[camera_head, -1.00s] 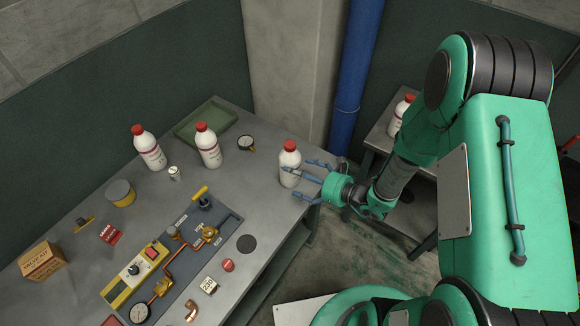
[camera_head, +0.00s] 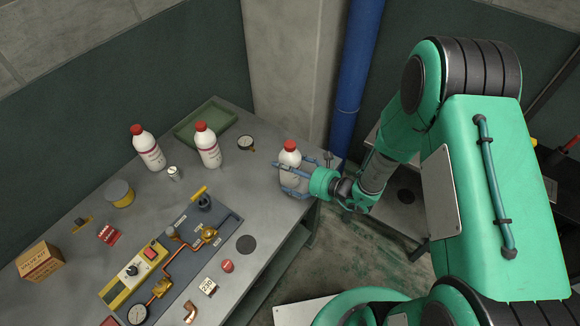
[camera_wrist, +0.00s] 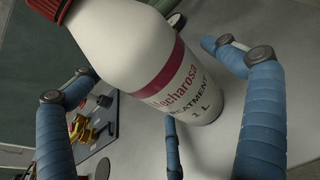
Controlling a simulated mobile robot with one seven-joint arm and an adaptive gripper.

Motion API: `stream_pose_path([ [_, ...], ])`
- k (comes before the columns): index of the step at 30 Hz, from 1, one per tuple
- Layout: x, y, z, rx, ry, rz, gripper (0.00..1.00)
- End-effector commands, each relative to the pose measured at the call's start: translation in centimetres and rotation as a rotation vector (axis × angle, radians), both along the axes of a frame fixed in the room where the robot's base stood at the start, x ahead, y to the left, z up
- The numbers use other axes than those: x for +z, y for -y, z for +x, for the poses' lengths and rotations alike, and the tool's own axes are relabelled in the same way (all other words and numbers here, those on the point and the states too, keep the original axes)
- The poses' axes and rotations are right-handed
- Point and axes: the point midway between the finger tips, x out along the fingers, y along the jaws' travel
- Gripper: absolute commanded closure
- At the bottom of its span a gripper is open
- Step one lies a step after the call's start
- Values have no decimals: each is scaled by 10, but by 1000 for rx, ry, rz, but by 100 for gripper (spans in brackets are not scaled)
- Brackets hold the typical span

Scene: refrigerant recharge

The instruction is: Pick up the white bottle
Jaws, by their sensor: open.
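A white bottle (camera_head: 290,172) with a red cap stands upright at the right end of the grey workbench. My gripper (camera_head: 294,178) is open, with its blue fingers reaching around the bottle from the right. In the wrist view the bottle (camera_wrist: 150,75) fills the middle, its "Mecharosa" label showing. Blue fingers stand on both sides of it and another is lower down; contact cannot be told. Two more white bottles with red caps stand farther left on the bench, one at the left (camera_head: 148,148) and one nearer (camera_head: 207,146).
A green tray (camera_head: 183,132) and a gauge (camera_head: 246,144) lie toward the back of the workbench (camera_head: 180,208). A panel with copper pipes (camera_head: 215,243) lies in front. A blue pipe (camera_head: 355,70) stands behind my arm. A lower table (camera_head: 405,225) stands at the right.

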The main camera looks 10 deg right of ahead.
Motion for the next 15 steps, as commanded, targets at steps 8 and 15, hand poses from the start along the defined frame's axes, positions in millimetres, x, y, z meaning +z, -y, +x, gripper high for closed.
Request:
stream_pose_path([
  [8, 0, 0, 0, 0, 0, 0, 16],
  [15, 0, 0, 0, 0, 0, 0, 64],
])
